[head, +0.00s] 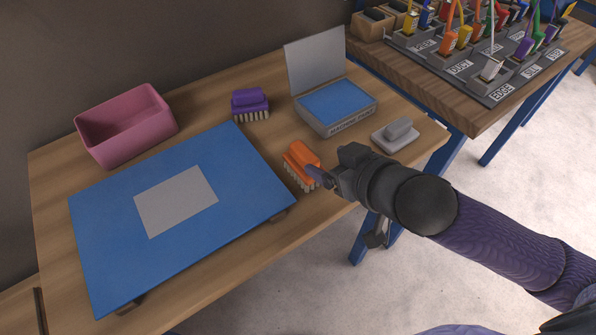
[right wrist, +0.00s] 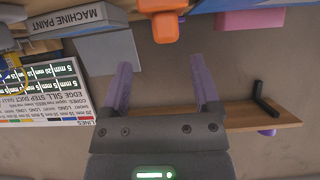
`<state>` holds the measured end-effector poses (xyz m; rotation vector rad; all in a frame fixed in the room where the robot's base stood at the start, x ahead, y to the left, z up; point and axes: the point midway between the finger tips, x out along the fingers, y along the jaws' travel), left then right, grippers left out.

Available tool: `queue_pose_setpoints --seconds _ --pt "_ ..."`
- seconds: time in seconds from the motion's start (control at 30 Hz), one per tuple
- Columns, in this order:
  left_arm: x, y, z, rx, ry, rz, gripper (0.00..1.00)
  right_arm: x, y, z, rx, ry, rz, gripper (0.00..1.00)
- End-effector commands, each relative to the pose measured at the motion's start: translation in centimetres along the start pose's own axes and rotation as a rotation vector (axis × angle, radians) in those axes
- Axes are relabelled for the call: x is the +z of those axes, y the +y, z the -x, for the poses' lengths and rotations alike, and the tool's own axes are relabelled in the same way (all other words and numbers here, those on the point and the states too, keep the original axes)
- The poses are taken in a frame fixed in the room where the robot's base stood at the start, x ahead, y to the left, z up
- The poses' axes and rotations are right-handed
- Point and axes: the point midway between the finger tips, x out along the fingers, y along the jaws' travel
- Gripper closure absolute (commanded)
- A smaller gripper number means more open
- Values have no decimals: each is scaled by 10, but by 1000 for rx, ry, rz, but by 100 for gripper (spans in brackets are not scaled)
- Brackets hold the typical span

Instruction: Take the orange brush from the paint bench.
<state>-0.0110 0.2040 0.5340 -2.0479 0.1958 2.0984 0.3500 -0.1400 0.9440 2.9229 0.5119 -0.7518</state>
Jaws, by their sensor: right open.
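The orange brush (head: 303,156) stands on the wooden paint bench (head: 262,258), with its pale bristles down. It is between the blue board and the machine paint box. It also shows at the top middle of the right wrist view (right wrist: 164,22), beyond the fingertips. My right gripper (head: 317,176) is open, its purple fingers close to the right side of the brush in the head view. In the right wrist view the two fingers (right wrist: 161,76) stand apart with nothing between them. I cannot tell whether a finger touches the brush. My left gripper is not in view.
A blue board (head: 105,245) with a grey patch lies left. A purple brush (head: 250,104) and pink tub (head: 128,130) are behind. A second bench (head: 440,88) holds several labelled tools.

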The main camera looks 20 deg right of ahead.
Motion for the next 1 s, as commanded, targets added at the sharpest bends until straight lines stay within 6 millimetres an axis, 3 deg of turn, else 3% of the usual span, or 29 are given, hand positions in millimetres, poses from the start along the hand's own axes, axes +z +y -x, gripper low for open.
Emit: queue_pose_setpoints --seconds 0.17,0.37,0.63,1.0 --pt "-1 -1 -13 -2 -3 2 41 1 -2 -26 -1 4 0 21" --pt "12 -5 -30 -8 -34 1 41 0 -8 -64 0 2 2 21" --pt "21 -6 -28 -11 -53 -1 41 -4 -8 -68 -1 2 6 21" --pt "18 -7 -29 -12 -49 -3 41 -3 -8 -68 0 2 6 99"
